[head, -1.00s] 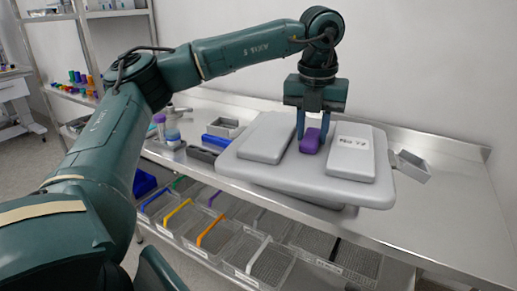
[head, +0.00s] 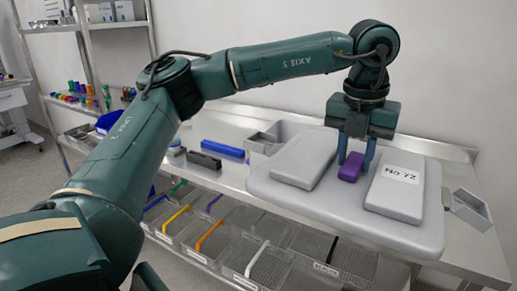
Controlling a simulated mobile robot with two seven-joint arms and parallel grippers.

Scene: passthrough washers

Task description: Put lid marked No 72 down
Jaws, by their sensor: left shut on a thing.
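The lid marked No 72 is a large light grey slab (head: 325,208) with rounded corners, two raised pads and a purple grip block in its middle (head: 351,167). The "No 72" label (head: 399,175) is on its right pad. My left gripper (head: 355,166) points down with its blue fingers shut on the purple block. The lid is roughly level over the steel counter (head: 465,245) and overhangs its front edge in the picture. Its underside is hidden, so I cannot tell whether it touches anything below. My right gripper is out of view.
A grey bin (head: 258,145) stands behind the lid's left side, and another (head: 468,208) is at its right. A blue bar (head: 222,148) and a black piece (head: 204,161) lie to the left. Mesh baskets (head: 265,262) with coloured handles are below the counter.

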